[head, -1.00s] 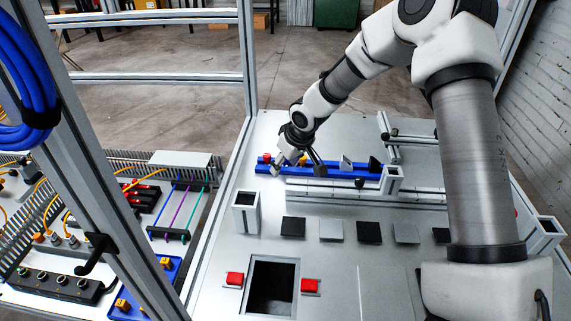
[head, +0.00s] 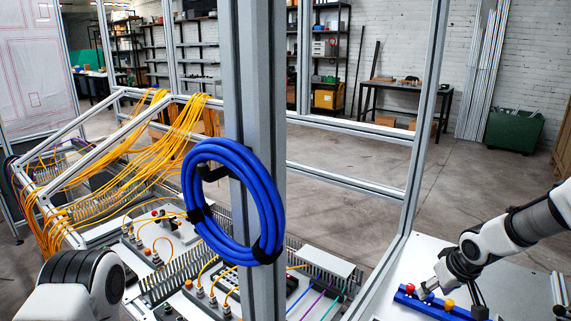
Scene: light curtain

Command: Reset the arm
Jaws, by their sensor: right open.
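My right arm comes in from the right edge. Its gripper (head: 451,297) is open, with its fingers spread low over a blue rail (head: 408,302) on the light panel at the lower right. A red ball-like part (head: 410,289) and a yellow one (head: 449,303) sit at the rail. I cannot tell whether the fingers touch the rail. A white and dark link of my left arm shows at the lower left corner; my left gripper is outside the picture.
A metal post (head: 253,90) with a coiled blue cable (head: 187,190) stands in the middle. Left of it are yellow cables (head: 130,130) draped over a frame and a board of connectors. Behind are open floor, shelves, a workbench (head: 398,89) and a green bin (head: 515,131).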

